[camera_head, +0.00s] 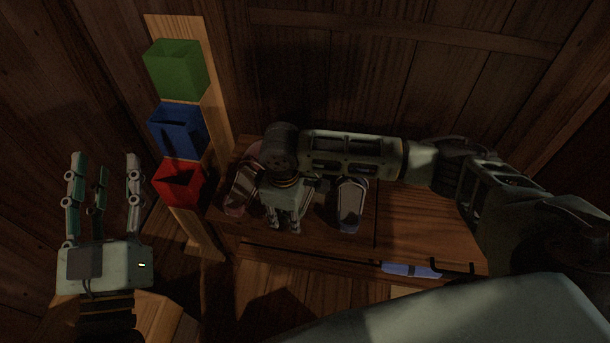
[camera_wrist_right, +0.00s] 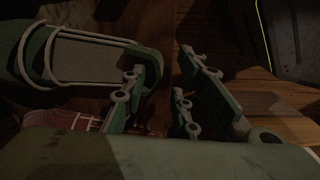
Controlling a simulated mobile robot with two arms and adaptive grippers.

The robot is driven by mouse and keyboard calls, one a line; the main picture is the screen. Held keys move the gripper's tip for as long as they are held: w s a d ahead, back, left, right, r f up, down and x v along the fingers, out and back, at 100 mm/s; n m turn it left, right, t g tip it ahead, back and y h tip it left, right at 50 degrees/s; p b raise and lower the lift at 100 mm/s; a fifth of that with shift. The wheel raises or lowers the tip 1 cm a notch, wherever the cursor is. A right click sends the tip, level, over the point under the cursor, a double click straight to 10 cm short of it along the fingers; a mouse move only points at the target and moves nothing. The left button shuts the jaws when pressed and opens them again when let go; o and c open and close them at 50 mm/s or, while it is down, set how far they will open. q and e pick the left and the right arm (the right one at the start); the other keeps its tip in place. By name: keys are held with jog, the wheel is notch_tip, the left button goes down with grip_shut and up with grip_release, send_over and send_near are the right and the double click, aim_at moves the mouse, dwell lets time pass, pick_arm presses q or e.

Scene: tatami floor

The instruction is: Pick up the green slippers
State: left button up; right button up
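My right gripper (camera_head: 284,222) hangs down over the shelf between the slippers. In the wrist view its fingers (camera_wrist_right: 170,75) are apart, with nothing clearly between them. My left gripper (camera_head: 103,190) is open and empty, fingers up, at the left.
Green (camera_head: 176,70), blue (camera_head: 178,130) and red (camera_head: 180,183) boxes are on an upright board at the left. A blue item (camera_head: 410,270) is by the shelf's front edge. Wooden walls enclose the back.

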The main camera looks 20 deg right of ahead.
jog(key=shift+c, duration=0.2)
grip_shut()
jog(key=shift+r, duration=0.1)
dwell(0.5)
